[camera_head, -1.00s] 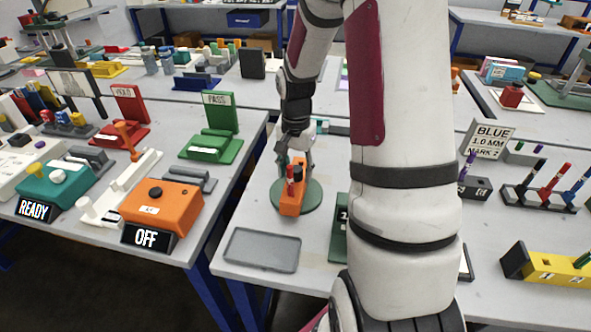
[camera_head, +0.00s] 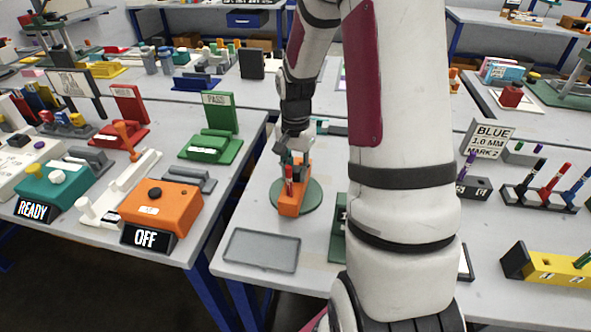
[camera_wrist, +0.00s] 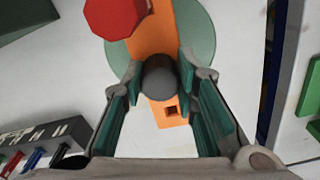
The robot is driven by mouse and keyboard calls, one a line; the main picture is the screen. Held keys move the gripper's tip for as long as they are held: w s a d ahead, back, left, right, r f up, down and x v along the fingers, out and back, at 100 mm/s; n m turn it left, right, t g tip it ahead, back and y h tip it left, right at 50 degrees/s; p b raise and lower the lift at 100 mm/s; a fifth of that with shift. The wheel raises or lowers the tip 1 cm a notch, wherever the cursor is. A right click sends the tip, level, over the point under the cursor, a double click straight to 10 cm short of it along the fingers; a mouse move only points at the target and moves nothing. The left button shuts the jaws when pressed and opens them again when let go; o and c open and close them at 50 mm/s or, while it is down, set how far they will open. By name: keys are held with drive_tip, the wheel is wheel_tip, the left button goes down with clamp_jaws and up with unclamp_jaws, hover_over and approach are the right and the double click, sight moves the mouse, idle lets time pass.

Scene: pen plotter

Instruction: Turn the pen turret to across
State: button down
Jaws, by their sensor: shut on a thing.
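The pen turret is an orange bar (camera_head: 292,206) on a round green disc (camera_head: 313,197), on the table left of my arm's large link. A red pen (camera_head: 289,178) stands on the bar. In the wrist view the orange bar (camera_wrist: 163,30) runs roughly up and down the picture over the green disc (camera_wrist: 203,40). A red many-sided top (camera_wrist: 113,17) sits at its upper left. My gripper (camera_wrist: 159,70) is shut on a dark grey round post (camera_wrist: 160,84) on the bar, with a pad on each side. My gripper (camera_head: 292,152) partly hides the turret's far end in the head view.
A grey tray (camera_head: 262,250) lies in front of the turret. A dark green block (camera_head: 338,230) stands to its right, partly behind my arm. A sign reading BLUE 1.0 MM MARK 2 (camera_head: 488,139) and a pen rack (camera_head: 540,195) are further right. A gap separates the left table.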

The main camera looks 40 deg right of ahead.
drive_tip(key=shift+m, duration=0.4)
drive_tip(key=shift+m+b, duration=0.4)
drive_tip(key=shift+m, duration=1.2)
drive_tip(key=shift+m+p, duration=0.35)
drive_tip(key=shift+m, duration=1.85)
drive_tip(key=shift+w+m+p, duration=0.1)
drive_tip(key=shift+m+p, duration=0.9)
drive_tip(key=shift+m, duration=1.4)
drive_tip(key=shift+d+m+p, duration=0.1)
drive_tip(key=shift+m+p, duration=0.6)
drive_tip(key=shift+m, duration=1.5)
drive_tip(key=c, duration=1.3)
unclamp_jaws()
